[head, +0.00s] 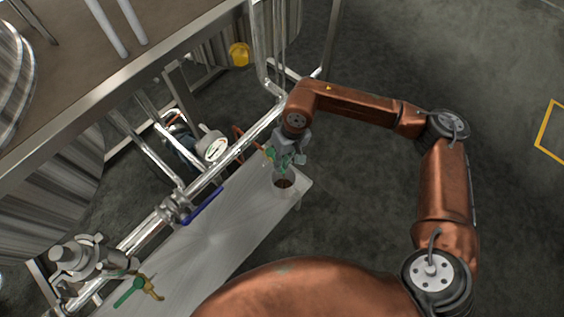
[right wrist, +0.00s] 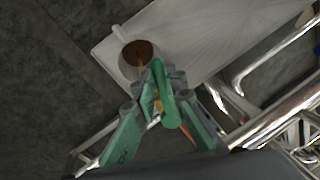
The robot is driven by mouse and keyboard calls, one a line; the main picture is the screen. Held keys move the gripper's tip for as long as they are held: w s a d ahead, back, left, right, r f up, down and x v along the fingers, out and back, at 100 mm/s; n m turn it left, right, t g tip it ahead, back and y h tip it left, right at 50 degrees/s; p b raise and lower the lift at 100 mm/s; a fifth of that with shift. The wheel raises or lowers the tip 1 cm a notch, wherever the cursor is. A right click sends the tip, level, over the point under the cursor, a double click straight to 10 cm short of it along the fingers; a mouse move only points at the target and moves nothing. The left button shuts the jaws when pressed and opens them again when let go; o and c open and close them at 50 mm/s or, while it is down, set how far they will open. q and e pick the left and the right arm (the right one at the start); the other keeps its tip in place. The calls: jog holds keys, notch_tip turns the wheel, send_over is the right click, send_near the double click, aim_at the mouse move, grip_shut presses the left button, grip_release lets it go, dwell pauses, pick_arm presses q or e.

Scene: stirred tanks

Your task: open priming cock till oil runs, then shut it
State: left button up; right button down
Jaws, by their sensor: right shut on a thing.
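My right gripper (head: 287,160) is at the far end of the pale bench. It is shut on the green handle of a cock (right wrist: 163,95), which shows between the fingers in the right wrist view. Some brass (right wrist: 157,104) shows beside the handle. A clear cup (head: 284,184) stands below on the bench; it also shows in the right wrist view (right wrist: 122,60) with brown liquid in it. A thin tan streak above the liquid looks like a stream, but the fingers partly hide the outlet. My left gripper is out of view.
A steel pipe run with a pressure gauge (head: 214,147) and a blue lever (head: 204,207) borders the bench (head: 205,250) on the left. A second cock with a green handle (head: 129,291) is at lower left. Open floor lies right of the bench.

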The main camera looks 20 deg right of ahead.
jog(key=c, duration=2)
grip_release()
jog(key=shift+o, duration=0.2)
jog(key=shift+r, duration=0.1)
notch_tip(320, 180, up, 12)
jog(key=d, duration=0.2)
jog(key=shift+w+d+f, duration=0.15)
jog(key=shift+w+f, duration=0.05)
